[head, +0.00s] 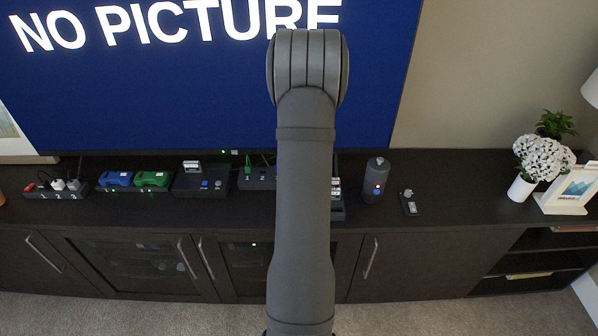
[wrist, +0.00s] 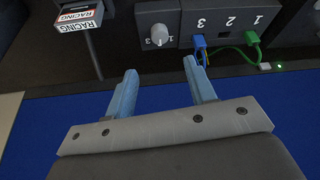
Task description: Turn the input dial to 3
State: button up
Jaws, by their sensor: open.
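The input dial (wrist: 159,34) is a small pale grey knob on a dark box (wrist: 215,10) in the wrist view. Small white marks flank it, but I cannot tell where it points. The box front carries upside-down white digits, with a blue plug (wrist: 199,46) and a green plug (wrist: 250,40) in its sockets. My gripper (wrist: 160,66) is open and empty, its two blue fingers apart on either side of the dial's line and short of it. In the head view the box (head: 257,178) is partly hidden by my arm, which also hides the dial and my gripper.
A TV (head: 190,80) reading "NO PICTURE" stands behind the dark cabinet (head: 430,180). Blue (head: 115,179) and green (head: 152,179) devices sit left on it, a dark cylinder (head: 376,180) right. A racing-labelled item (wrist: 79,18) is near the box. White flowers (head: 543,158) stand far right.

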jog(key=x, duration=1.2)
jog(key=c, duration=1)
jog(key=shift+o, duration=0.2)
jog(key=shift+a+m, duration=0.1)
jog(key=shift+m, duration=0.2)
jog(key=m+h, duration=0.1)
jog(key=m, duration=0.2)
jog(key=shift+a+m+h, duration=0.1)
jog(key=shift+m+h, duration=0.2)
jog(key=shift+a+m+h, duration=0.1)
jog(key=shift+m+h, duration=0.7)
jog(key=shift+m, duration=1.4)
jog(key=shift+m+g, duration=0.3)
